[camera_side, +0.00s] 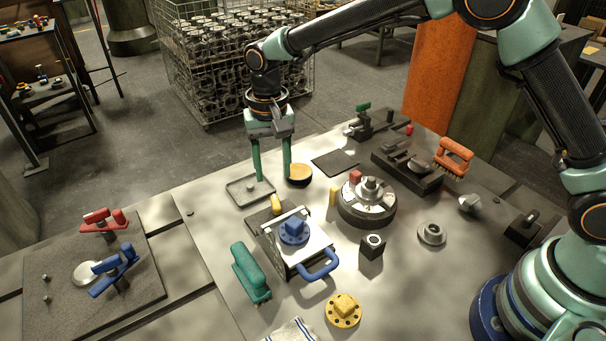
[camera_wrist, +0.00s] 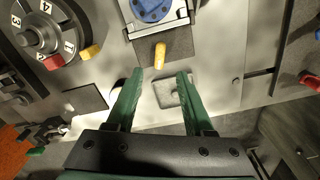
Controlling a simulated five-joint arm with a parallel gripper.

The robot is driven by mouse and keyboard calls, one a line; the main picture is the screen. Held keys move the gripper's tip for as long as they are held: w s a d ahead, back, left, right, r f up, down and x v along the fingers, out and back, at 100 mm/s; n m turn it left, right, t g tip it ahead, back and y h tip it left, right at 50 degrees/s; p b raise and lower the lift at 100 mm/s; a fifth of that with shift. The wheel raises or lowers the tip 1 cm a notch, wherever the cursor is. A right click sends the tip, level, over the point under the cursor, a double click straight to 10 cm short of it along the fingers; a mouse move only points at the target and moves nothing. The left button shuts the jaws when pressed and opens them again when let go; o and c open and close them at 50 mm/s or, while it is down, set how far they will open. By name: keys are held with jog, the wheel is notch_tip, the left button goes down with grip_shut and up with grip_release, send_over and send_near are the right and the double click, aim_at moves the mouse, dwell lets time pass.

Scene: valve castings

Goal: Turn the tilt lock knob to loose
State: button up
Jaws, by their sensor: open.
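A tilting fixture holds a pale plate (camera_side: 312,250) with a blue casting (camera_side: 293,231) on top and a blue handle (camera_side: 320,266) at its front. A short yellow knob or lever (camera_side: 277,204) stands at the fixture's back edge and looks like the tilt lock knob; no marking for loose is readable. It also shows in the wrist view (camera_wrist: 160,55), just beyond my fingertips. My gripper (camera_side: 273,178) is open and empty, pointing down behind the fixture. In the wrist view (camera_wrist: 158,76) the knob lies roughly in line with the gap between my fingers, apart from them.
A shallow grey tray (camera_side: 232,193) lies beside my left finger, and a round yellow-topped piece (camera_side: 300,172) is close to the right one. A numbered rotary table (camera_side: 366,212) stands right of the fixture, with a yellow piece (camera_side: 333,197) beside it.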

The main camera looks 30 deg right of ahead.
aim_at(276, 201)
notch_tip(276, 201, down, 8)
jog(key=shift+f, duration=0.1)
dwell(0.4)
grip_shut()
